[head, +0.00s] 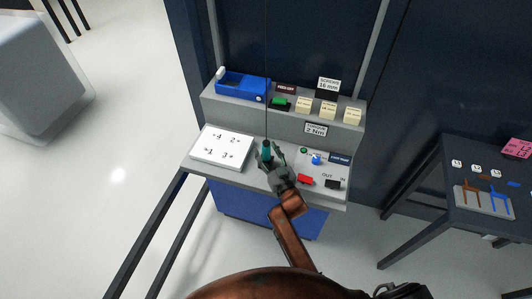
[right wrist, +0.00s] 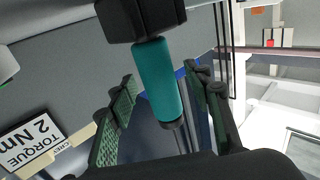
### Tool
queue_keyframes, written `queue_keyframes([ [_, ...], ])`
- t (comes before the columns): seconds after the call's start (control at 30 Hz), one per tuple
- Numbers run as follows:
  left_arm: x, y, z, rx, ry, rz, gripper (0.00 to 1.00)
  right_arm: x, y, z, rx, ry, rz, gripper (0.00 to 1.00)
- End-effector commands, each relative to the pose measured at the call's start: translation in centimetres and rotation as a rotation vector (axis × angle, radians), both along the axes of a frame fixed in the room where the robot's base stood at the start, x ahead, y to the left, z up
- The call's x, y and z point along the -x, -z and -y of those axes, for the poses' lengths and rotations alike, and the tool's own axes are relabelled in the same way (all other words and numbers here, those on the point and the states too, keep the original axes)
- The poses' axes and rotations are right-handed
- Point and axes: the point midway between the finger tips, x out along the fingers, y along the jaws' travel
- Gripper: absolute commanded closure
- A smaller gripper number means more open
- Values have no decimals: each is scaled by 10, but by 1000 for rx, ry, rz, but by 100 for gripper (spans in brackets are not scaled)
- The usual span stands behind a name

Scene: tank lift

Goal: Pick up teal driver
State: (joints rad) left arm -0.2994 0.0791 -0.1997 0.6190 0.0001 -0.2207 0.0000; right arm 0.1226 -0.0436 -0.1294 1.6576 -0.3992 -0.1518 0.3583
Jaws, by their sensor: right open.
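The teal driver (head: 266,150) hangs upright on a thin dark cable above the front of the grey workstation. In the right wrist view the teal grip of the driver (right wrist: 158,82) hangs below a black block-shaped head. My right gripper (head: 271,160) is at the driver. Its green-padded fingers are open, one on each side of the teal grip, with visible gaps in the right wrist view. Whether the driver stands deep between the fingers is hard to tell. My left gripper is not in view.
The workstation bears a white numbered plate (head: 222,147), a blue bin (head: 242,87), a red button block (head: 305,180), a black block (head: 333,184) and a torque sign (head: 316,129). A dark side table (head: 450,180) stands at right.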

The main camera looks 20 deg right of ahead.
Motion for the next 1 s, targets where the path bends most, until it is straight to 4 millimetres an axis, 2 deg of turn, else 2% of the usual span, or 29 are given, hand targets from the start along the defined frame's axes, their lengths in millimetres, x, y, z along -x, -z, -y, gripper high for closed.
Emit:
queue_keyframes([
  [0.1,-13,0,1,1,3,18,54,-2,0,-1,0,-1,0,54],
  [0.23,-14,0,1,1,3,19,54,-2,-1,-2,0,-2,0,55],
  [0.57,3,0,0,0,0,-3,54,-2,0,-2,0,-3,0,77],
  [0.87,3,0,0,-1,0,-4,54,-2,0,-2,0,-3,0,98],
  [1.0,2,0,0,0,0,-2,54,-2,-2,-3,0,-4,3,100],
])
